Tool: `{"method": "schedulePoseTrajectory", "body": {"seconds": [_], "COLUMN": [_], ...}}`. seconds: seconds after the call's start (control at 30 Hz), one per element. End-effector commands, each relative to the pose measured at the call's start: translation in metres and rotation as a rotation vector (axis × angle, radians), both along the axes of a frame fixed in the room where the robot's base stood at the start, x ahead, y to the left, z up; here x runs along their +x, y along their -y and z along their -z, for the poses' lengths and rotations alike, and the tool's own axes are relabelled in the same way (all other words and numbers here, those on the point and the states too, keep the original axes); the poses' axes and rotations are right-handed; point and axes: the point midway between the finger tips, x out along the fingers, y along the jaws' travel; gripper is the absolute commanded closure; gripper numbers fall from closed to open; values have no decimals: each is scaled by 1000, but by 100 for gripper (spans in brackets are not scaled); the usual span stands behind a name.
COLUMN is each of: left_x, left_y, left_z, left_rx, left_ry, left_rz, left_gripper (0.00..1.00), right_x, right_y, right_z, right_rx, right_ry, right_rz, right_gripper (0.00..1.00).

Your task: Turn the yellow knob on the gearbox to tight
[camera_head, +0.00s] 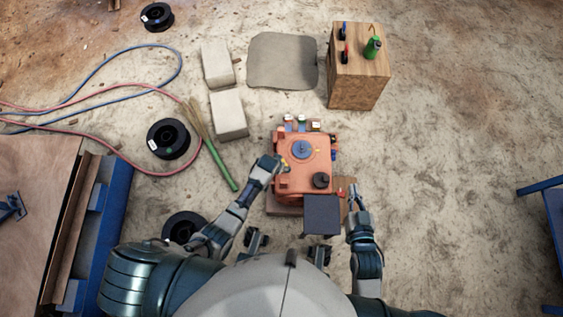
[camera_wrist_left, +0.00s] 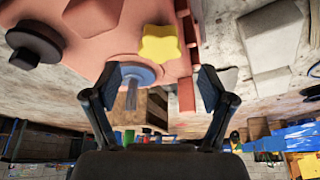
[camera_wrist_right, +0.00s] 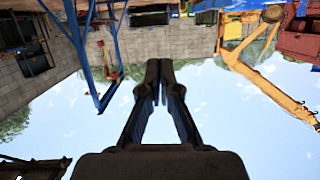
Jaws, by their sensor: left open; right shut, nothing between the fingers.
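In the head view only a small yellow bit shows beside the left gripper. My left gripper (camera_head: 277,164) is at the gearbox's left side. In the left wrist view this gripper (camera_wrist_left: 160,82) is open, with the knob ahead of the gap between its fingers; I see no contact. My right gripper (camera_head: 354,193) is right of the gearbox, and the right wrist view shows its fingers (camera_wrist_right: 159,70) shut and empty.
A dark round knob (camera_head: 321,180) and a blue-grey disc (camera_head: 302,149) are on the gearbox top. A dark panel (camera_head: 321,214) is at its near side. A wooden block (camera_head: 357,90) with tools stands behind. A green-handled broom (camera_head: 221,166) lies left.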

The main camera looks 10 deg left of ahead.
Motion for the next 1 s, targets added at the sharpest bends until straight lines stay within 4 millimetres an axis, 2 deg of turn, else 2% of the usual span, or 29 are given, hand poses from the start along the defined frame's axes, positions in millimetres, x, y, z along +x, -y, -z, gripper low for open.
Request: {"method": "schedulePoseTrajectory", "body": {"seconds": [0.03, 0.2, 0.5, 0.7, 0.9, 0.93, 1.0], "left_x": [1, 9, 19, 22, 22, 22, 22], "left_y": [1, 2, 4, 4, 4, 4, 4], "left_z": [12, 32, 53, 55, 54, 54, 55], "left_rx": [0, 0, 0, 0, 0, 0, 0], "left_ry": [-6, -5, -3, 0, 1, 1, 0], "left_rz": [-1, -1, -1, 0, 0, 0, 0], "left_gripper": [18, 18, 18, 18, 18, 20, 38], "right_x": [4, 12, 9, 6, 6, 6, 7], "right_y": [-3, -9, -13, -13, -13, -13, -13], "right_z": [-3, -34, -74, -83, -84, -84, -83], "right_rx": [18, 79, 158, 174, 175, 174, 175], "right_ry": [56, 268, 533, 585, 588, 587, 584], "right_rz": [-2, -5, -4, -4, -4, -4, -3], "right_gripper": [100, 100, 100, 100, 100, 100, 100]}}
